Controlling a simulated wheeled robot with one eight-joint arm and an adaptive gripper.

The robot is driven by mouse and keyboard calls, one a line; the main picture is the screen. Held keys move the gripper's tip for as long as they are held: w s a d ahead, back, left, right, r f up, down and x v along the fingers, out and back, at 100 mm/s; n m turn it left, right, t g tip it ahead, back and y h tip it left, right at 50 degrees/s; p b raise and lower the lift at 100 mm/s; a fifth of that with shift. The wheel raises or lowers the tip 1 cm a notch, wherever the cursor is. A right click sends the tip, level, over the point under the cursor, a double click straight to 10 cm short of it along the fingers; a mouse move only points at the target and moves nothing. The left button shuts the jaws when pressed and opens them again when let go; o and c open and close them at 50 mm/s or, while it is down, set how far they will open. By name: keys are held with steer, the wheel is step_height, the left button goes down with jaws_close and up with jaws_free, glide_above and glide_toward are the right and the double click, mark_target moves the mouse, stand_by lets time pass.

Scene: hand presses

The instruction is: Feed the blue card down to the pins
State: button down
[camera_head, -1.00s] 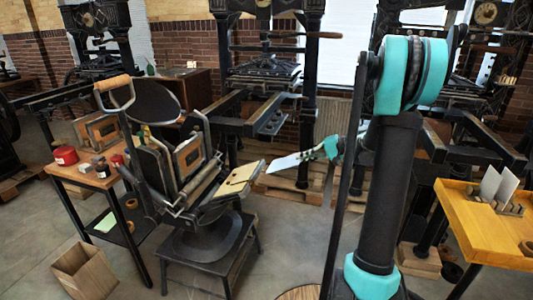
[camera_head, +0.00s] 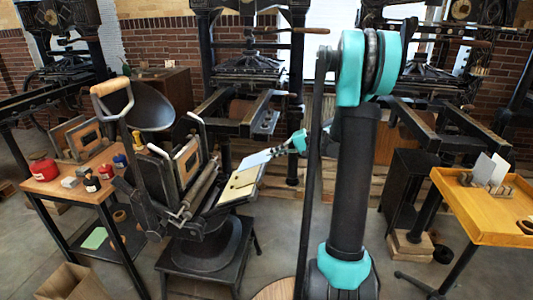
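The blue card (camera_head: 254,160) is pale and thin, and stretches left from my gripper (camera_head: 281,148) in the head view. My gripper, small and at the end of the arm, is shut on the card's right end. The card appears over the far upper edge of the cream feed board (camera_head: 238,187) of the black hand press (camera_head: 190,215). I cannot tell whether the card touches the board. The board tilts. The pins are too small to make out.
A wooden side table (camera_head: 75,190) with a red tin (camera_head: 44,170) and small ink pots stands left of the press. A yellow table (camera_head: 485,210) with pale cards (camera_head: 491,170) in a rack is at the right. Large presses line the back wall.

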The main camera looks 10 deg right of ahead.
step_height(320, 180, down, 9)
steer(key=a, duration=0.2)
steer(key=shift+w+a, duration=0.25)
steer(key=shift+w, duration=0.15)
stand_by(0.5)
steer(key=shift+f, duration=0.1)
steer(key=c, duration=1.6)
jaws_free()
steer(key=shift+c, duration=0.2)
steer(key=shift+c, duration=0.4)
steer(key=shift+v, duration=2.3)
